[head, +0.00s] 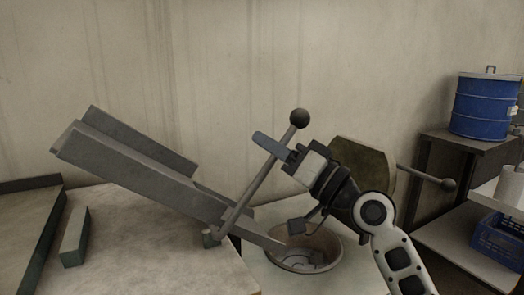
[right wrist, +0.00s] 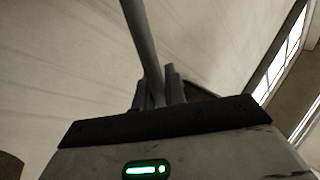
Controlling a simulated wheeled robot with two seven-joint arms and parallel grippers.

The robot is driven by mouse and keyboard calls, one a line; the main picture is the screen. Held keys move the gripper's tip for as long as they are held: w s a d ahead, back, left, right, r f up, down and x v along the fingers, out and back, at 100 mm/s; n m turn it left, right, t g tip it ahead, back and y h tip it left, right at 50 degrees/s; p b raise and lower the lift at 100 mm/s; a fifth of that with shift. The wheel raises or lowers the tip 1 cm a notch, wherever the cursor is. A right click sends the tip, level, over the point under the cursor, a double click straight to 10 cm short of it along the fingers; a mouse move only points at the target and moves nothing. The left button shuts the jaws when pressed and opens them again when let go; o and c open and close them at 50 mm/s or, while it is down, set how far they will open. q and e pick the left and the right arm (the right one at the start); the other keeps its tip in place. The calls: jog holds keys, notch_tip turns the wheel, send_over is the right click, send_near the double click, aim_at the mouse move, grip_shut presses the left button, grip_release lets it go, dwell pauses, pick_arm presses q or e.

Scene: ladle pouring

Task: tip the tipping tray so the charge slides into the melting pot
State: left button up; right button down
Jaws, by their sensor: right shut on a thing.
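The grey tipping tray (head: 135,165) is a long channel, tilted steeply with its left end raised and its right end low at the rim of the melting pot (head: 337,240). The pot is round and open. Dark shapes show inside it, but I cannot tell whether they are the charge. No charge is visible in the tray; its walls hide part of its floor. A lever (head: 250,190) with a black ball knob (head: 299,118) rises from the tray's low end. My right gripper (head: 281,151) is shut on the lever's rod, below the knob. The rod shows between the fingers in the right wrist view (right wrist: 144,45). My left gripper is out of view.
A grey-green block (head: 75,237) lies on the table (head: 140,255) at left. A dull olive-brown object (head: 365,165) stands behind my right arm, near a ball-ended rod (head: 425,175). A blue drum (head: 484,107) and blue crate (head: 497,240) are at far right.

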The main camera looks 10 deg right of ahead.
jog(key=shift+w+d+f+m, duration=0.1)
jog(key=shift+d+f+m, duration=0.05)
jog(key=shift+d+m, duration=0.15)
dwell(0.4)
jog(key=c, duration=1.5)
grip_release()
jog(key=shift+d+f, duration=0.1)
jog(key=shift+o, duration=0.2)
